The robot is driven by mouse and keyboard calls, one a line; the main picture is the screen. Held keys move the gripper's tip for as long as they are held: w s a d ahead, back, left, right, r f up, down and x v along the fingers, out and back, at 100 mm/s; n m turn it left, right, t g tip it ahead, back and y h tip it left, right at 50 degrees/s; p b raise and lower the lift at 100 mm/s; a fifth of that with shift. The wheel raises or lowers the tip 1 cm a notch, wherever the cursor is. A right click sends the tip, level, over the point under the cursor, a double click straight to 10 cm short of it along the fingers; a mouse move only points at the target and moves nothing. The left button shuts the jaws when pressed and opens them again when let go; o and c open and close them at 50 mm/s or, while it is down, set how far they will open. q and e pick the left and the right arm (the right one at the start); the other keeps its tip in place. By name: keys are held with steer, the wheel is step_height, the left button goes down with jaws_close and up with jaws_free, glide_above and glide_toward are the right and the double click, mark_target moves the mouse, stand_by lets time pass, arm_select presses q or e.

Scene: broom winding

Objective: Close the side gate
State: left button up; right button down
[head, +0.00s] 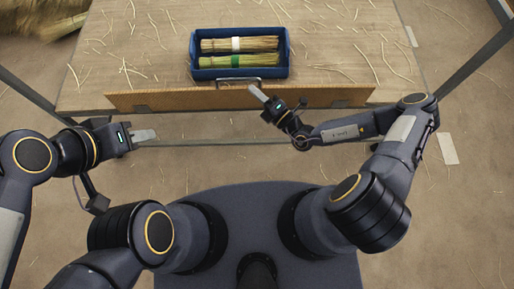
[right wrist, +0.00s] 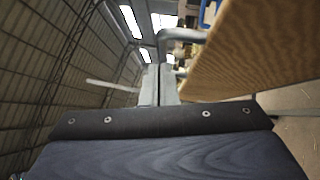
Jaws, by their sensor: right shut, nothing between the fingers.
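The side gate looks to be the long wooden board (head: 190,99) along the near edge of the table, with a metal handle (head: 240,80) at its middle. I cannot tell whether it is latched. My right gripper (head: 256,91) is shut and empty, just beside the handle at the board's middle. In the right wrist view its fingers (right wrist: 159,84) are together, with the board (right wrist: 245,50) to the right and the grey handle (right wrist: 181,35) just beyond the tips. My left gripper (head: 145,135) is off to the left, in front of the table; its finger gap is not clear.
A blue tray (head: 193,58) with two straw bundles, one banded white (head: 236,44) and one green (head: 236,61), stands behind the board. Loose straws litter the tabletop (head: 130,60). Metal frame bars (head: 475,62) run at both sides.

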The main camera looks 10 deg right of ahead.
arm_select(q)
steer(key=shift+r+p, duration=0.6)
steer(key=shift+r, duration=0.35)
arm_select(e)
steer(key=shift+w+r+m+g, duration=0.15)
steer(key=shift+w+m+g, duration=0.2)
steer(key=shift+w, duration=0.4)
arm_select(q)
steer(key=shift+s, duration=0.1)
arm_select(e)
steer(key=shift+w+d, duration=0.1)
